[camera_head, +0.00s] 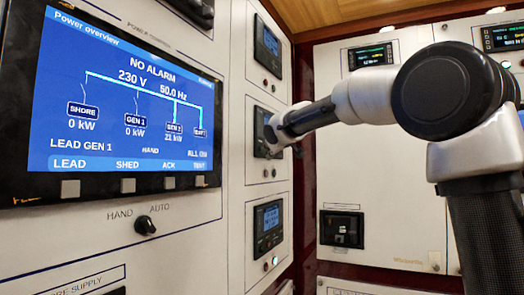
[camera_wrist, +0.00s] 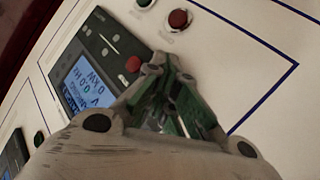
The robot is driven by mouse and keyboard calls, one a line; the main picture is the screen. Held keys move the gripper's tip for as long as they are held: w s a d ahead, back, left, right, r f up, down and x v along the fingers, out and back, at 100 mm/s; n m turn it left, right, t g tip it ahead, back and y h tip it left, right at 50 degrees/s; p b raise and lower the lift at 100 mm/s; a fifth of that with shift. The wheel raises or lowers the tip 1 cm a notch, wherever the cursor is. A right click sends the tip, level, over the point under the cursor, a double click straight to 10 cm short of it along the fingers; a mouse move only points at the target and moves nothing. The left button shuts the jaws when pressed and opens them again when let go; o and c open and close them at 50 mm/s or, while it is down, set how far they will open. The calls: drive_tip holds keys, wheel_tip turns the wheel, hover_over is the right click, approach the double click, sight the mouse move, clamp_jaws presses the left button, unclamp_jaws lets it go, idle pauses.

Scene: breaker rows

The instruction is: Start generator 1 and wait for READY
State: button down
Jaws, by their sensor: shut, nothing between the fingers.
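The wall screen (camera_head: 125,95) in the head view reads NO ALARM, 230 V, 50.0 Hz, GEN 1 at 0 kW and LEAD GEN 1. My gripper (camera_head: 270,133) is shut and empty at the middle controller on the narrow panel. In the wrist view, my gripper (camera_wrist: 158,62) has its fingertips over the edge of a dark controller (camera_wrist: 100,55). The controller's display (camera_wrist: 88,86) appears upside down and shows zero values. A red button (camera_wrist: 133,64) is just left of the fingertips. I cannot tell whether they touch anything. The gripper hides part of the controller.
A HAND/AUTO knob (camera_head: 146,226) is below the screen. Other controllers sit above (camera_head: 267,48) and below (camera_head: 268,227) the middle one. A red round control (camera_wrist: 178,19) and a green one (camera_wrist: 144,3) are beside the controller. A black socket unit (camera_head: 342,228) is on the right wall.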

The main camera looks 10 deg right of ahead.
drive_tip(key=shift+s+d, duration=0.5)
drive_tip(key=shift+d, duration=0.15)
drive_tip(key=s+d, duration=0.1)
drive_tip(key=d, duration=0.1)
drive_tip(key=s+d, duration=0.2)
idle(0.5)
idle(0.7)
